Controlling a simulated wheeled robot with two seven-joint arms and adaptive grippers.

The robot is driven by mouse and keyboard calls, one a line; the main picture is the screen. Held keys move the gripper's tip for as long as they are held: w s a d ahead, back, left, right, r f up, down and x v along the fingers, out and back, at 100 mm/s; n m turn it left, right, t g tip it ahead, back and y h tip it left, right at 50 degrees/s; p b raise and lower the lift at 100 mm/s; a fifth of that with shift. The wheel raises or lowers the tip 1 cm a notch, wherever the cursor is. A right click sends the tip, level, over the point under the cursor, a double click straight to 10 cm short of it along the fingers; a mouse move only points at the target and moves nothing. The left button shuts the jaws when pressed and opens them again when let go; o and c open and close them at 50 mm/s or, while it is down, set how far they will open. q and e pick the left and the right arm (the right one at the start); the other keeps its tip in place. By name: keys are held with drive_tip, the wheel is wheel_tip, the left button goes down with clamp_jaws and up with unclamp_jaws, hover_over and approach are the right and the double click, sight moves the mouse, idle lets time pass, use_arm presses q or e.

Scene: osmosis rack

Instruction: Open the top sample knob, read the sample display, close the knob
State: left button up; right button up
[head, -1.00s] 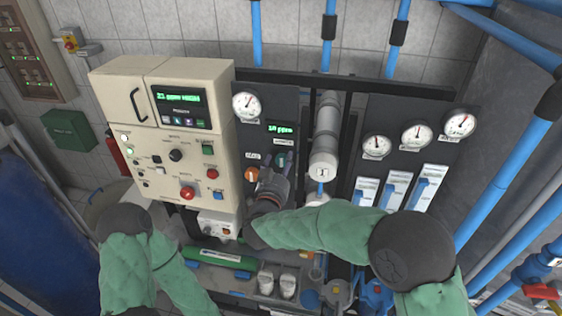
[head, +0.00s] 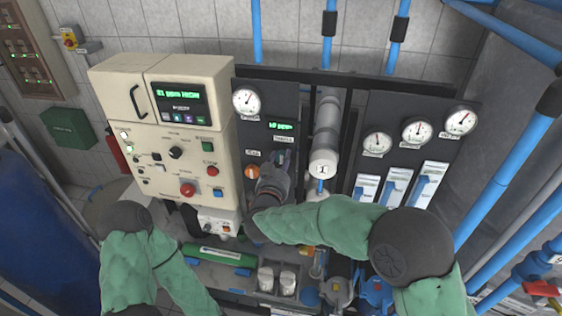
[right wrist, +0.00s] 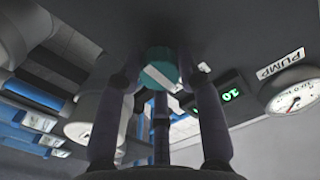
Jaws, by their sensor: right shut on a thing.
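The teal knob (right wrist: 160,68) is on the dark panel (head: 262,103), between the fingers of my right gripper (right wrist: 158,78) in the right wrist view. My right gripper (head: 280,165) is shut on this knob and mostly hides it in the head view. An orange knob (head: 252,172) sits just left of the gripper. The small green sample display (head: 282,126) is above the knobs and seems to read 10 ppm; part of it shows in the right wrist view (right wrist: 231,93). My left gripper is out of view.
A beige control cabinet (head: 165,135) with a display, buttons and a red knob stands close on the left. A grey-white cylinder (head: 325,140) stands close on the right. Gauges (head: 417,131) and blue pipes are farther right. Sample cups (head: 266,278) stand below.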

drive_tip(key=m+b, duration=0.7)
drive_tip(key=b, duration=0.2)
drive_tip(key=m+b, duration=0.8)
drive_tip(key=b, duration=0.1)
drive_tip(key=shift+d+r, duration=0.15)
drive_tip(key=shift+d, duration=0.05)
drive_tip(key=shift+m+b, duration=1.3)
drive_tip(key=shift+m, duration=0.1)
drive_tip(key=o, duration=1.1)
drive_tip(key=shift+d, duration=0.1)
drive_tip(key=shift+o, duration=0.2)
drive_tip(key=shift+s+a, duration=0.1)
drive_tip(key=shift+a, duration=0.1)
drive_tip(key=shift+s, duration=0.25)
drive_tip(key=s+a, duration=0.2)
drive_tip(key=s, duration=0.9)
